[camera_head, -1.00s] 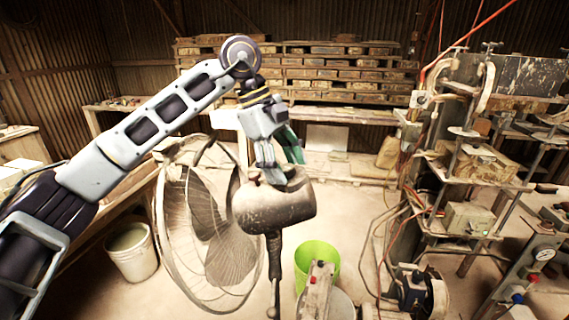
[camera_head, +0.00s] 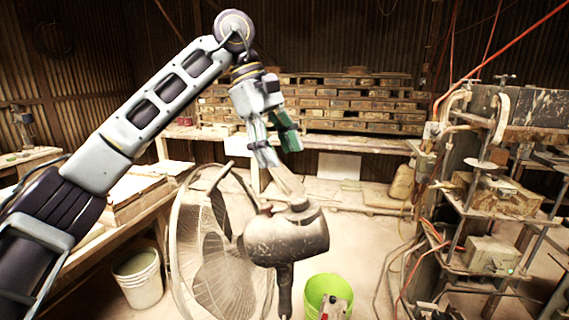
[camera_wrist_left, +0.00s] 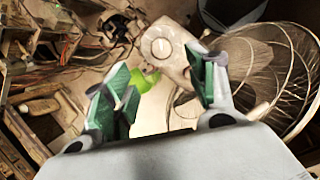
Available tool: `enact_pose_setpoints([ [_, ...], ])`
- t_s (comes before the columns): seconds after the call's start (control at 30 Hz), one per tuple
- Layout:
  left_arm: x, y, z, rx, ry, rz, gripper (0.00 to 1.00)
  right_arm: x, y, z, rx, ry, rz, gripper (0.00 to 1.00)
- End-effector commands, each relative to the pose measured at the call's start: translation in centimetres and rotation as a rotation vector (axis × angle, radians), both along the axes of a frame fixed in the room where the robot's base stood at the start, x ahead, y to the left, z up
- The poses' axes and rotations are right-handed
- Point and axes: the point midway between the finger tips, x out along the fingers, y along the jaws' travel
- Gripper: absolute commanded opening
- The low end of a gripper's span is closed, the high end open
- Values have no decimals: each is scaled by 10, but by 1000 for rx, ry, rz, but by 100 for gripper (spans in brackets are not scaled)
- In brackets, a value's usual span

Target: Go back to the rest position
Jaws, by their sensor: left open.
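My left arm comes in from the left in the head view and bends down at the wrist. My left gripper (camera_head: 274,148) has green-padded fingers pointing down above the dusty motor housing (camera_head: 288,238) of a pedestal fan. It is open, and nothing shows between its fingers. The left wrist view shows the two fingers (camera_wrist_left: 163,92) spread apart, with the pale motor housing (camera_wrist_left: 163,45) beyond them. Whether the fingertips clear the fan's top is hard to tell. My right gripper is in neither view.
The wire fan cage (camera_head: 212,250) stands below the arm. A white bucket (camera_head: 138,278) and a green bucket (camera_head: 327,293) are on the floor. A press machine (camera_head: 490,190) with hoses stands at right, a bench (camera_head: 120,205) at left, and stacked pallets (camera_head: 345,105) behind.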

Motion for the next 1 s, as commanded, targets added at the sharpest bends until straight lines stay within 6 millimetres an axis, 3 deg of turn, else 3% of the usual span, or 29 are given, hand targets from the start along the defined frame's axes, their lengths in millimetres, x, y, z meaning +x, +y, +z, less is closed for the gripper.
enact_pose_setpoints([
  [0.77, 1, 2, 8, -1, 22, 57, 57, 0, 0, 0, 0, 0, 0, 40],
  [1.0, 14, -26, 21, -138, 40, 216, 57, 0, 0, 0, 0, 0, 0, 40],
])
